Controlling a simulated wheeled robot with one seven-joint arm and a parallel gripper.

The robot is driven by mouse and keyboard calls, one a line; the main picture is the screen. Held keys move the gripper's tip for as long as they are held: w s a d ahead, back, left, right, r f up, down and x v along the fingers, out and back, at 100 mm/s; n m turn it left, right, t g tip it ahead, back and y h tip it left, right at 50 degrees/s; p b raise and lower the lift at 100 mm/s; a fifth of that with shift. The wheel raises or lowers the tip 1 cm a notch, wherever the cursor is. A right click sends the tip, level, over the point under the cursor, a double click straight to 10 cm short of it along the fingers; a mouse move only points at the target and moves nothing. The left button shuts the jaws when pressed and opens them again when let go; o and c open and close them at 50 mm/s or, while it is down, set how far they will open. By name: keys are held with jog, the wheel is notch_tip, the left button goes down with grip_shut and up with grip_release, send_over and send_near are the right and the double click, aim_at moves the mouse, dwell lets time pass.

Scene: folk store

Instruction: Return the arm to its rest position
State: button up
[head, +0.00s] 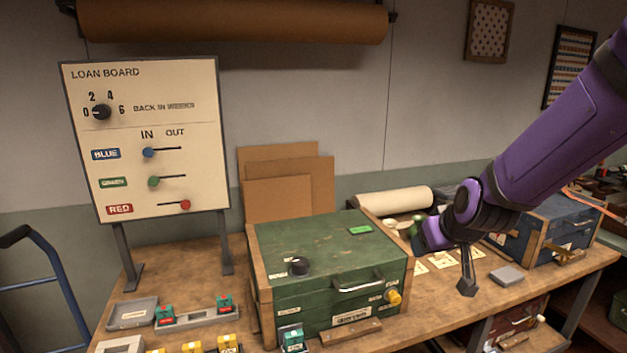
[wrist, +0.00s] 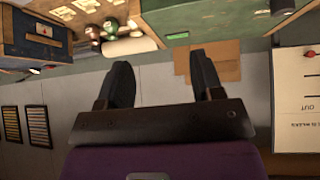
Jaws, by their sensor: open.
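My purple arm comes in from the right of the head view. My gripper (head: 467,288) hangs above the bench, to the right of the green box (head: 318,254); from this side one dark finger shows clearly. In the wrist view my gripper (wrist: 162,85) has its two dark fingers wide apart with nothing between them. The wrist view looks upside down, with the wall (wrist: 70,100) behind the fingers and the bench items along the top.
The loan board (head: 148,140) stands at left. A blue box (head: 548,228) sits at right, near a small grey block (head: 507,275). Cardboard sheets (head: 290,185) and a paper roll (head: 395,200) are behind. Small coloured pieces lie at the bench front left.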

jog(key=s+d+r, duration=0.2)
jog(key=s+r, duration=0.2)
jog(key=s, duration=0.4)
jog(key=s+d+r+m+g, duration=0.1)
jog(key=s+d+r, duration=0.1)
jog(key=s+r, duration=0.3)
jog(key=s+d+r+m+g+h, duration=0.1)
jog(key=s+r, duration=0.4)
jog(key=s, duration=0.6)
jog(key=shift+d, duration=0.8)
jog(key=shift+g, duration=0.3)
